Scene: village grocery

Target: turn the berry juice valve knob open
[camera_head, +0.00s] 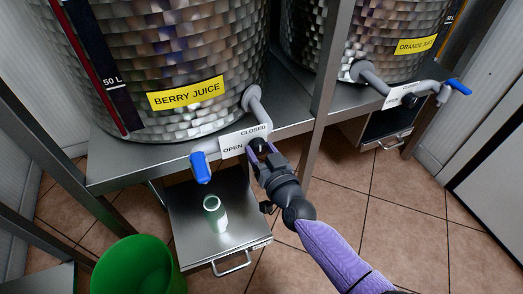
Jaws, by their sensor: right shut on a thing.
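The berry juice tank (170,60) is a large metal barrel with a yellow BERRY JUICE label. A grey pipe (257,108) comes from its lower right side. A white OPEN/CLOSED sign (242,142) is beside the pipe, with OPEN at its lower left and CLOSED at its upper right. My right gripper (258,148) is at the pipe's end, shut on the valve knob, which its fingers mostly hide. A blue handle-like piece (201,167) shows left of the sign; its link to the valve is hidden. My left gripper is out of view.
A greenish-white bottle or cup (215,214) stands on the metal tray (190,240) below. A green bin (138,268) is at lower left. A metal post (327,90) rises near my arm. The orange juice tank (390,25) with its blue handle (458,87) is at right.

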